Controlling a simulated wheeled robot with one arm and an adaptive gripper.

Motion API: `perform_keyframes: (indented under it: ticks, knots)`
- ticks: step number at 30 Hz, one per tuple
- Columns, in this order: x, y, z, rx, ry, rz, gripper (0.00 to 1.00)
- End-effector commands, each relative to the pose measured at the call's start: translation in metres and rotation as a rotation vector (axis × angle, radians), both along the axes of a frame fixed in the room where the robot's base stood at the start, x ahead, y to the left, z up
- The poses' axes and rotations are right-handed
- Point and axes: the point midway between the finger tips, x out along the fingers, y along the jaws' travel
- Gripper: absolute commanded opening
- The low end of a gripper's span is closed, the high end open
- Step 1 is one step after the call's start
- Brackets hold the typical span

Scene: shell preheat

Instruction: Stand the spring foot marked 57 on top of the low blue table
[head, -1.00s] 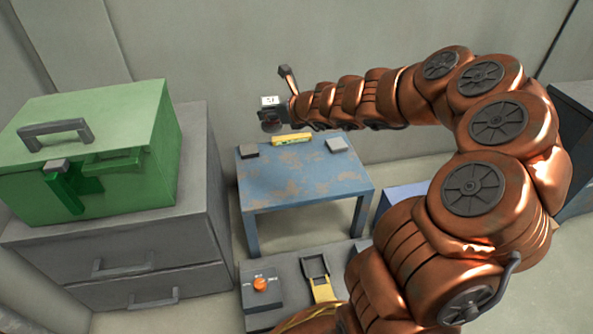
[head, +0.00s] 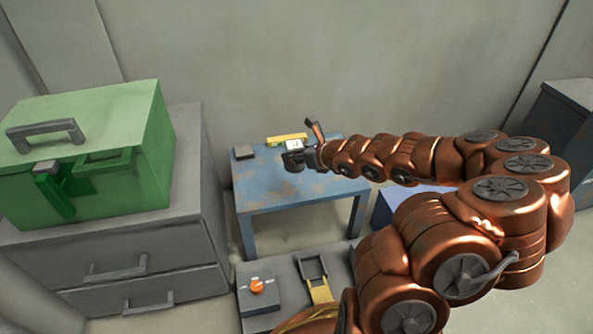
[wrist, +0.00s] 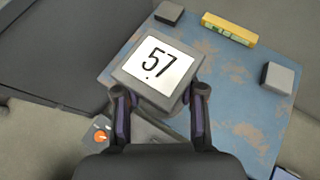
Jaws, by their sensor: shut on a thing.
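The spring foot marked 57 (wrist: 157,68) fills the upper middle of the wrist view, its white label facing the camera. It also shows small in the head view (head: 293,145). My gripper (wrist: 158,106) is shut on it, with one finger on each side; in the head view my gripper (head: 312,152) is at the end of the outstretched arm. The low blue table (head: 285,194) lies behind and below the held foot; its worn blue top also shows in the wrist view (wrist: 235,95). I cannot tell whether the foot touches the top.
On the table are a dark grey block (wrist: 169,12), a yellow level-like bar (wrist: 229,29) and a lighter grey block (wrist: 278,77). A green toolbox (head: 90,150) stands on grey drawers (head: 150,262) at left. A panel with an orange button (head: 257,287) is in front.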

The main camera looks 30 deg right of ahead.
Motion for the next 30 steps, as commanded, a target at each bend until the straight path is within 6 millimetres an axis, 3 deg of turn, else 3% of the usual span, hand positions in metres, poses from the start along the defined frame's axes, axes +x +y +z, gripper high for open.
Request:
perform_keyframes:
  ticks: [14, 30]
  knots:
    - [-0.01, -0.006, -0.016, 0.003, 0.0, 0.001, 0.0]
    - [-0.05, -0.022, -0.072, 0.005, 0.003, 0.018, 0.0]
